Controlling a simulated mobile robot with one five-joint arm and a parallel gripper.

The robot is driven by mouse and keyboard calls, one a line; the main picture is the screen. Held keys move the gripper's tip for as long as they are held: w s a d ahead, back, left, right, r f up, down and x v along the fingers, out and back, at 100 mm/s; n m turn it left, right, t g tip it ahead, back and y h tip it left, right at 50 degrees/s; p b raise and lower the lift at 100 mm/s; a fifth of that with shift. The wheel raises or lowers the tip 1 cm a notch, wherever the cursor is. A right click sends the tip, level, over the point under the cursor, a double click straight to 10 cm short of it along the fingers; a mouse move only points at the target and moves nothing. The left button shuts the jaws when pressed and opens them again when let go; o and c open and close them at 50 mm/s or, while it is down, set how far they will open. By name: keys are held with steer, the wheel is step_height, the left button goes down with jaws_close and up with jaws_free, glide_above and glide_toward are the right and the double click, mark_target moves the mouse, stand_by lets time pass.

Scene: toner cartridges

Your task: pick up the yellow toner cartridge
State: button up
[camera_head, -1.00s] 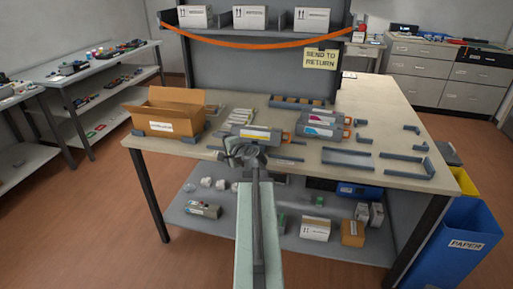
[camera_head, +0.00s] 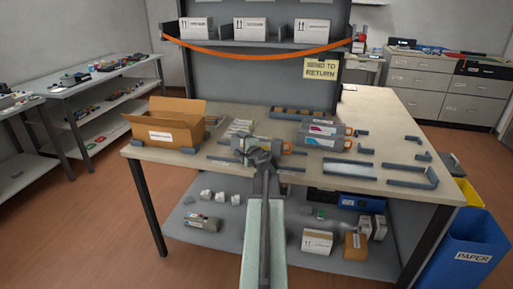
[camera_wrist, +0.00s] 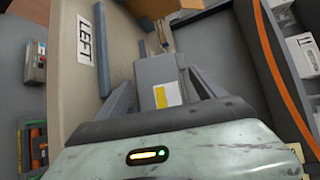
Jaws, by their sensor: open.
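The yellow toner cartridge is a grey block with a yellow label. In the head view its orange-ended right part (camera_head: 276,146) shows on the table behind my gripper (camera_head: 261,158), which hides its label. In the wrist view the cartridge (camera_wrist: 158,72) lies between the two fingers of my gripper (camera_wrist: 161,86), with the yellow label facing the camera. The fingers are apart, one on each side. I cannot tell whether either finger touches it.
Cartridges with magenta (camera_head: 322,128) and blue (camera_head: 318,142) labels lie just right. An open cardboard box (camera_head: 168,134) stands at the table's left. Low grey rails and a tray (camera_head: 350,170) lie on the right. A shelf unit rises behind.

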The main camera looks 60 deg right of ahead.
steer(key=x, duration=0.5)
steer(key=shift+r+b, duration=0.15)
steer(key=shift+b, duration=0.2)
steer(key=shift+s, duration=0.1)
steer(key=shift+c, duration=0.6)
jaws_close()
steer(key=shift+r, duration=0.2)
